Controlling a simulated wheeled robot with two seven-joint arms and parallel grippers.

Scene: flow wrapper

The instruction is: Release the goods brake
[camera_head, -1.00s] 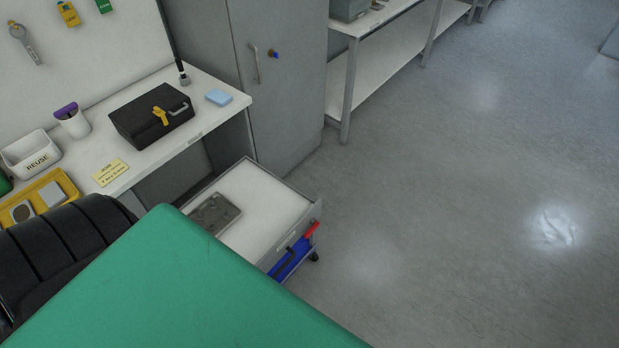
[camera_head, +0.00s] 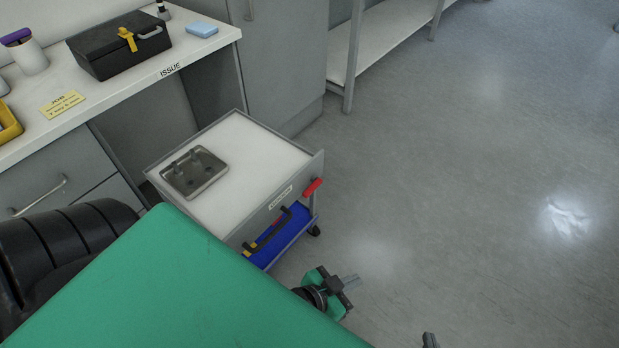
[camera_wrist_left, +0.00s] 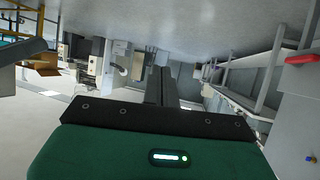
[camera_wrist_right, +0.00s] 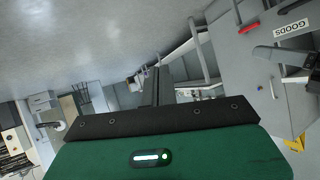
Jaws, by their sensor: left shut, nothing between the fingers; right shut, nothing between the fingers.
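A red brake lever (camera_head: 313,187) sticks out at the right end of the front of a grey wheeled cart (camera_head: 316,168). In the right wrist view, a red lever (camera_wrist_right: 280,19) shows at the top right beside a white label (camera_wrist_right: 291,29) reading GOODS. A red part (camera_wrist_left: 302,58) is also at the right edge of the left wrist view. My left gripper (camera_head: 350,282) is shut and empty, apart from the cart, below and right of the lever in the head view. My right gripper (camera_wrist_right: 155,86) is shut and empty; only a dark tip (camera_head: 430,340) shows at the head view's bottom edge.
The cart's white top holds a grey metal tray (camera_head: 194,172); a blue lower shelf (camera_head: 283,240) is below. A bench (camera_head: 120,97) with a black case (camera_head: 118,45) stands behind left. A grey cabinet (camera_head: 290,60) is behind the cart. The floor to the right is clear.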

